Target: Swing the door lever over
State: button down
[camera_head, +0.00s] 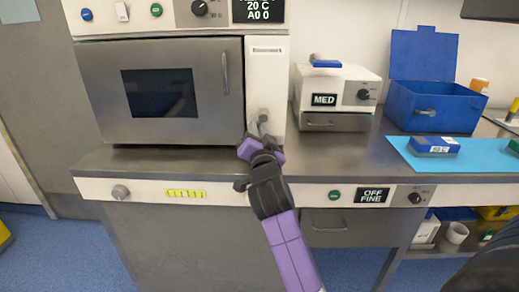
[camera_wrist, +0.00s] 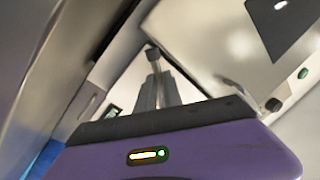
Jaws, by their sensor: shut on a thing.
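The steel oven door (camera_head: 190,95) with its dark window is closed at the left of the bench. The door lever (camera_head: 263,114) is a small grey piece low on the white panel to the right of the door. My gripper (camera_head: 256,130), on the purple arm, reaches up to it from below and is shut on it. In the wrist view my grey fingers (camera_wrist: 156,92) come together at the lever's dark end (camera_wrist: 153,55). My fingers hide much of the lever, so its exact angle is hard to tell.
A white MED box (camera_head: 335,85) with a drawer stands right of the oven. Further right are an open blue case (camera_head: 432,95) and a blue-grey block (camera_head: 433,146) on a light blue mat (camera_head: 470,160). The grey bench top (camera_head: 340,160) is clear in front of the MED box.

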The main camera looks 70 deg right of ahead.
jog(key=m+b, duration=0.1)
jog(key=b, duration=0.1)
jog(key=m+b, duration=0.2)
jog(key=b, duration=0.1)
jog(key=w+m+h+b, duration=0.1)
jog(key=m+b, duration=0.1)
jog(key=shift+w+a+r+g, duration=0.1)
jog(key=shift+a+g, duration=0.2)
jog(key=m+b, duration=0.2)
jog(key=r+m+h+b, duration=0.1)
jog(key=b, duration=0.1)
jog(key=shift+w+m+g+b, duration=0.2)
jog(key=shift+m+g+b, duration=0.1)
jog(key=shift+m+g, duration=0.1)
jog(key=shift+r+m+b, duration=0.45)
jog(key=shift+m+b, duration=0.45)
jog(key=shift+m, duration=0.1)
jog(key=shift+r+g, duration=0.1)
jog(key=shift+g, duration=0.2)
jog(key=c, duration=1.5)
grip_release()
jog(key=shift+a, duration=0.1)
jog(key=v, duration=0.7)
jog(key=shift+s+a, duration=0.2)
jog(key=shift+a, duration=0.05)
